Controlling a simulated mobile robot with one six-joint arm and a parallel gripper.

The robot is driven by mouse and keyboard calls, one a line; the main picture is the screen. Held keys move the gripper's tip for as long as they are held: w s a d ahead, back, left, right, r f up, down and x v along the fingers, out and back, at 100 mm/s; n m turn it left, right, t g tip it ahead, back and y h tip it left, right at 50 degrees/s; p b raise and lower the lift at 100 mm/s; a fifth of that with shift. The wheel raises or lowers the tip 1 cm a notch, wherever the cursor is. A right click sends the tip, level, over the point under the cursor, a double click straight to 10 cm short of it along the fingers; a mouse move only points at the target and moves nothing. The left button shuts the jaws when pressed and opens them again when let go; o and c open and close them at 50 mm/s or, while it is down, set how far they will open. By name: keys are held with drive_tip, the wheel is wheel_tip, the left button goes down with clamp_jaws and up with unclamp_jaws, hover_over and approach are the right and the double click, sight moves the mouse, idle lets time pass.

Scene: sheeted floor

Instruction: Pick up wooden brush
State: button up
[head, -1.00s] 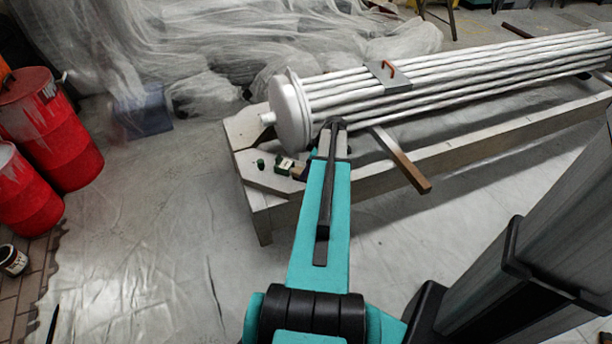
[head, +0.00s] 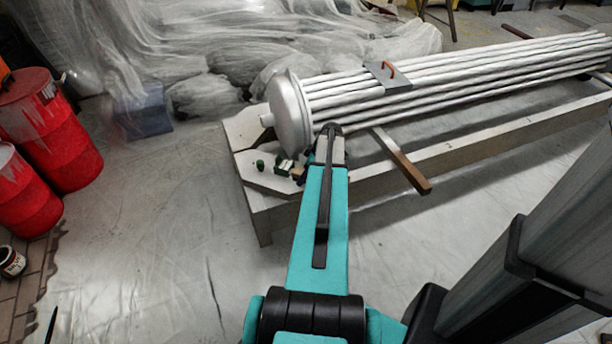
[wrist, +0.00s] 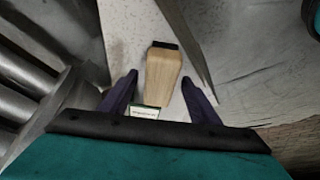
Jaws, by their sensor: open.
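The wooden brush (wrist: 160,72), a pale wooden block with a dark end, lies on a light grey surface in the wrist view. My gripper (wrist: 158,79) is open, with one dark finger on each side of the brush. A gap shows between the brush and each finger, and I cannot tell how high the fingers are above the surface. In the head view a small brown bit of the brush (head: 298,172) shows on the bench corner, beside my arm's end. My gripper is mostly hidden there behind the arm.
A small green-and-white box (wrist: 143,112) lies close to the brush. A small green item (head: 259,166) is left of it. The large pipe bundle (head: 290,108) rests on the bench (head: 262,205), close to my arm. A wood-handled tool (head: 411,172) sticks out at right.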

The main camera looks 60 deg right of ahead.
drive_tip(key=shift+f, duration=0.25)
idle(0.4)
drive_tip(key=c, duration=1.2)
drive_tip(key=shift+r, duration=0.7)
drive_tip(key=v, duration=0.1)
drive_tip(key=p+v, duration=0.1)
drive_tip(key=v, duration=0.1)
drive_tip(key=shift+w+a, duration=0.1)
drive_tip(key=shift+w, duration=0.2)
drive_tip(key=s+d, duration=0.1)
drive_tip(key=s, duration=0.4)
drive_tip(key=s+d+r+p, duration=0.1)
drive_tip(key=s, duration=0.4)
drive_tip(key=s+d, duration=0.1)
drive_tip(key=s, duration=0.4)
drive_tip(key=shift+d+r+p, duration=0.15)
drive_tip(key=shift+d+p, duration=0.15)
drive_tip(key=shift+d, duration=0.05)
